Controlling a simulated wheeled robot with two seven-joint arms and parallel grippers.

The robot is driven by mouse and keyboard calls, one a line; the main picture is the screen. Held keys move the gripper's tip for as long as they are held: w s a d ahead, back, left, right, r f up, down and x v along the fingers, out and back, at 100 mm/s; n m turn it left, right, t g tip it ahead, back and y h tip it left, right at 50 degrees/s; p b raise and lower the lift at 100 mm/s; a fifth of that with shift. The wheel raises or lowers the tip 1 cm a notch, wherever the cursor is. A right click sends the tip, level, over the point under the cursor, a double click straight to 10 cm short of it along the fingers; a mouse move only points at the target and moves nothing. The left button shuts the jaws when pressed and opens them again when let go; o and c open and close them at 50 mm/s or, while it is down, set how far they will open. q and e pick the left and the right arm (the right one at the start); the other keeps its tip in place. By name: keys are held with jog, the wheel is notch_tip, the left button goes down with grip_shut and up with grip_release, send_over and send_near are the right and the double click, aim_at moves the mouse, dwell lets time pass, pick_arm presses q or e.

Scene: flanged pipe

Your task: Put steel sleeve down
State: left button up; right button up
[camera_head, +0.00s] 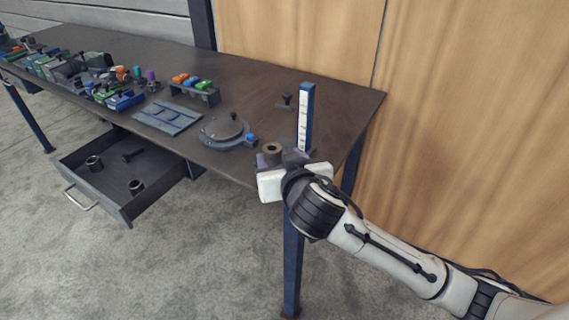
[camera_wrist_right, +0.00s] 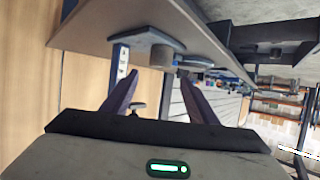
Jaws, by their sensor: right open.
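The steel sleeve (camera_head: 272,149) is a short, brownish-grey ring standing near the table's right front corner. In the right wrist view, which is upside down, the sleeve (camera_wrist_right: 161,55) stands on the dark base (camera_wrist_right: 150,38) of a height gauge, beside its blue post with a white scale (camera_head: 304,117). My right gripper (camera_head: 270,158) is at the sleeve. Its two purple-grey fingers (camera_wrist_right: 158,74) are apart, with the sleeve just beyond and between their tips. The sleeve's lower part is hidden in the head view. My left gripper is not in view.
An open drawer (camera_head: 110,200) under the table holds two more rings and a dark part. A round gauge (camera_head: 226,131), a grey plate (camera_head: 168,116) and a rack of coloured parts (camera_head: 195,88) lie on the table (camera_head: 255,85). The far middle is clear.

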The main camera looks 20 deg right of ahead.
jog(key=v, duration=0.5)
dwell(1.3)
